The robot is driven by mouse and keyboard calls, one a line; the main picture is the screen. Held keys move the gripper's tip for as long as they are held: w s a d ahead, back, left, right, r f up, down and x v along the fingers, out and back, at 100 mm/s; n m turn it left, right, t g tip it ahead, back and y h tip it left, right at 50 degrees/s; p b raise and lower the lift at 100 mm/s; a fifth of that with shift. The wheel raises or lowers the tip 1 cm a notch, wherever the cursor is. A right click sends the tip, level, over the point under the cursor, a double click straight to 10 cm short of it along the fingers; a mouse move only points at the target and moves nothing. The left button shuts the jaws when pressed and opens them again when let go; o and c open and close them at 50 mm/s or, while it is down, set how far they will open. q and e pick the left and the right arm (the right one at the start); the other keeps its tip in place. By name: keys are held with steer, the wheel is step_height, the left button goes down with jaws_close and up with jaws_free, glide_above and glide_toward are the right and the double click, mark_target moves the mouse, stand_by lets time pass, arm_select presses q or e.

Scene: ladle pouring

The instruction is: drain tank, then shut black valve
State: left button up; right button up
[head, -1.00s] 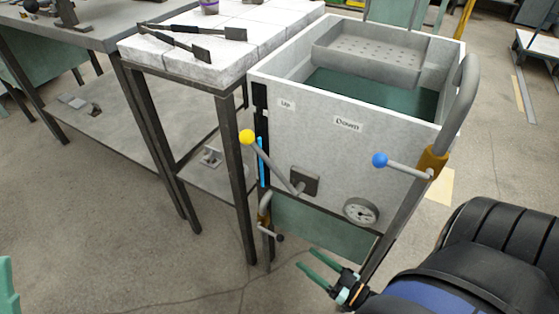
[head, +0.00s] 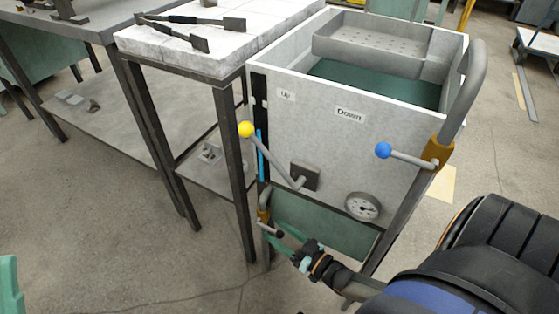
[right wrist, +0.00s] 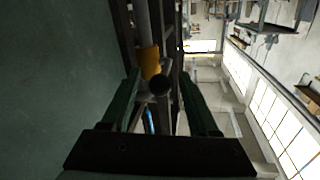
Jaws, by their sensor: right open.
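The grey tank (head: 325,140) stands at centre right in the head view, with dark green inside and a blue level strip (head: 261,158) on its left edge. The black valve (head: 278,234), a black ball knob on a short lever, sits low at the tank's left on a brass-coloured fitting. My right gripper (head: 274,241) is open at the black knob. In the right wrist view the knob (right wrist: 160,84) lies between the two green fingers, with gaps on both sides. A teal piece at the left edge may be my left gripper (head: 9,286); its jaws cannot be made out.
A yellow-knobbed lever (head: 246,130) and a blue-knobbed lever (head: 384,150) stick out in front of the tank. A round gauge (head: 362,206) sits low on its face. A white-topped table (head: 190,62) with tongs stands close on the left. The front floor is clear.

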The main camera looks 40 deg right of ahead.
jaws_close()
stand_by(1.3)
